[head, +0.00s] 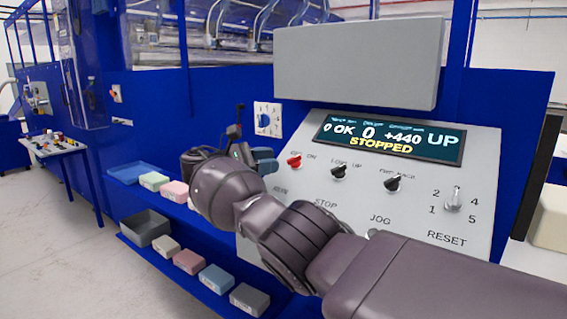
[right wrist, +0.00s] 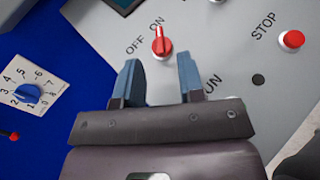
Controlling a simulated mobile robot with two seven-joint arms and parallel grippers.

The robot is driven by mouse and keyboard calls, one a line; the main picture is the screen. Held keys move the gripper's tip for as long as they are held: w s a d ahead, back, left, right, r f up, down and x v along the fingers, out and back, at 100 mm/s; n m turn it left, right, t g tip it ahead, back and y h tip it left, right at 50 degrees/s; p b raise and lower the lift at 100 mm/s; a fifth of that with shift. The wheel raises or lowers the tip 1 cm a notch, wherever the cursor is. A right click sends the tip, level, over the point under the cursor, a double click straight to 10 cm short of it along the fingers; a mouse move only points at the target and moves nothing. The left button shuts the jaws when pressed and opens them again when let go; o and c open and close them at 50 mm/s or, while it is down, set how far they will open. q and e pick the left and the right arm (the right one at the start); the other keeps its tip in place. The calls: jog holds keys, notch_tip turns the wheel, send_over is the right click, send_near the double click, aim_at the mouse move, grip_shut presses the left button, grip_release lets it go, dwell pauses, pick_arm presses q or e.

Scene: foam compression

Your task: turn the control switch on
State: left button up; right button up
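The control switch is a red knob on the sloped grey panel, below the OFF and ON labels. It shows in the head view (head: 294,161) and in the right wrist view (right wrist: 162,43). In the right wrist view its ridge points toward the word ON. My right gripper (right wrist: 160,80) has its two blue fingers apart with nothing between them. The knob lies just beyond the fingertips, roughly in line with the gap, and appears untouched. In the head view my right gripper (head: 264,160) is left of the knob, partly hidden by its own wrist. My left gripper is not in view.
The panel (head: 480,150) also carries black knobs (head: 339,171), a selector lever (head: 454,199) and a display (head: 390,138) reading STOPPED. A red STOP button (right wrist: 291,39) and a blue dial (right wrist: 28,93) are nearby. Shelves with coloured blocks (head: 189,261) lie lower left.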

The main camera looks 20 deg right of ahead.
jog(key=a, duration=0.2)
jog(key=a+b, duration=0.1)
jog(key=shift+a+f, duration=0.3)
jog(key=shift+a+r, duration=0.2)
jog(key=shift+a, duration=0.3)
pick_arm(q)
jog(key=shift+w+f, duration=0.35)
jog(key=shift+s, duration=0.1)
pick_arm(e)
jog(key=shift+s, duration=0.1)
